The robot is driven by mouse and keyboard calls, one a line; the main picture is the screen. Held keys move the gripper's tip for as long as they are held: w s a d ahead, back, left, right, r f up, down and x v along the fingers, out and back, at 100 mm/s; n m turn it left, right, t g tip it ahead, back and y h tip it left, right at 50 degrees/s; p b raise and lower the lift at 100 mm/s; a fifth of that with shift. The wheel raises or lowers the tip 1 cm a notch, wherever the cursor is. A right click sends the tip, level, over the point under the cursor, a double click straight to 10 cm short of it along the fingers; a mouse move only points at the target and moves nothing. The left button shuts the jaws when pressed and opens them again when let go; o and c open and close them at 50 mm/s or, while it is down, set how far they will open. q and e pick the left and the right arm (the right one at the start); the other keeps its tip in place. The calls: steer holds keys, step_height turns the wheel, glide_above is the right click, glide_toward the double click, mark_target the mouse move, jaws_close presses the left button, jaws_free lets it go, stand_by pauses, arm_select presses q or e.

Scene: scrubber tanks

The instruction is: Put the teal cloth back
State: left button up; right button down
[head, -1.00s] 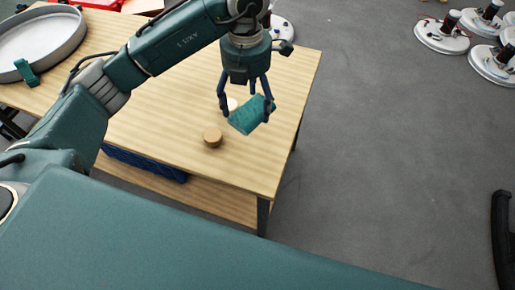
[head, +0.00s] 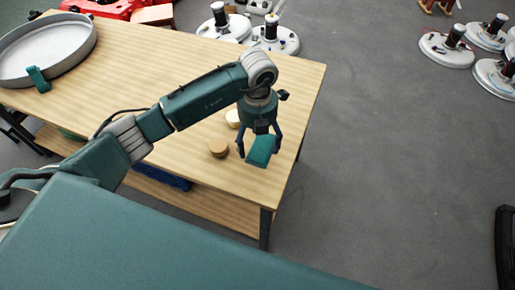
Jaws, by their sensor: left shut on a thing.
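The teal cloth (head: 262,151) is a small folded block held in my left gripper (head: 260,152), near the right edge of the wooden table (head: 185,85). The gripper is shut on it, pointing down, with fingers on both sides. I cannot tell whether the cloth touches the tabletop. Another teal piece (head: 39,79) hangs over the near rim of the round grey tray (head: 45,50) at the table's far left. My right gripper is not in view.
A round tan disc (head: 218,148) and a pale disc (head: 233,118) lie left of the gripper. A blue item (head: 165,178) is on the lower shelf. Several round white machines (head: 446,50) stand on the floor.

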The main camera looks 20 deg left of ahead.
mark_target(257, 151)
arm_select(q)
step_height(257, 151, down, 5)
steer(key=shift+p, duration=0.3)
steer(key=shift+f, duration=0.1)
steer(key=o, duration=1.1)
